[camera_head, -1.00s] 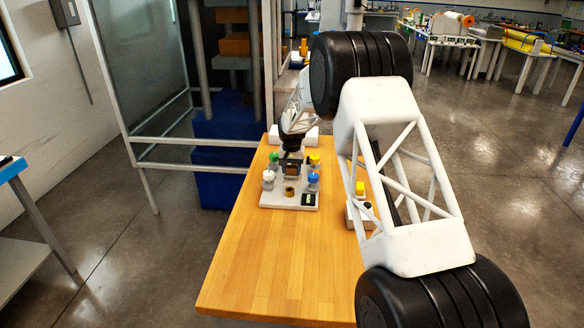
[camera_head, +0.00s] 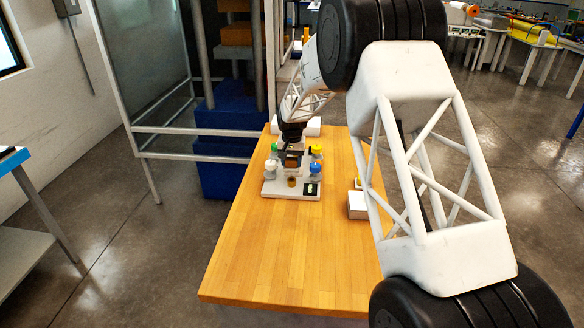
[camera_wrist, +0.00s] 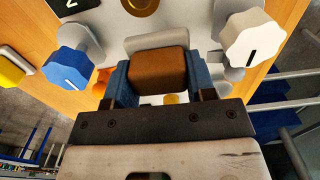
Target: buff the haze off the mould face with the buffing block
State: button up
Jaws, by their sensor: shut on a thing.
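My gripper (camera_wrist: 158,76) points down over a pale board (camera_head: 270,192) on the wooden table. It is shut on a brown block (camera_wrist: 157,66), which sits between its blue fingers in the wrist view. This looks like the buffing block; it also shows small in the head view (camera_head: 293,161). A pale grey upright piece (camera_wrist: 160,41) is right beside the block; I cannot tell whether they touch. I cannot make out the mould face or any haze in either view.
Knobs stand close around the gripper: white (camera_wrist: 252,37), blue (camera_wrist: 71,61), yellow (camera_wrist: 10,74), and green (camera_head: 274,148) in the head view. A brass-coloured round piece (camera_head: 292,182) is at the board's front. A white box (camera_head: 357,206) stands to the right. The table's front (camera_head: 270,260) is clear.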

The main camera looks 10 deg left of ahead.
jog(key=shift+r, duration=2.4)
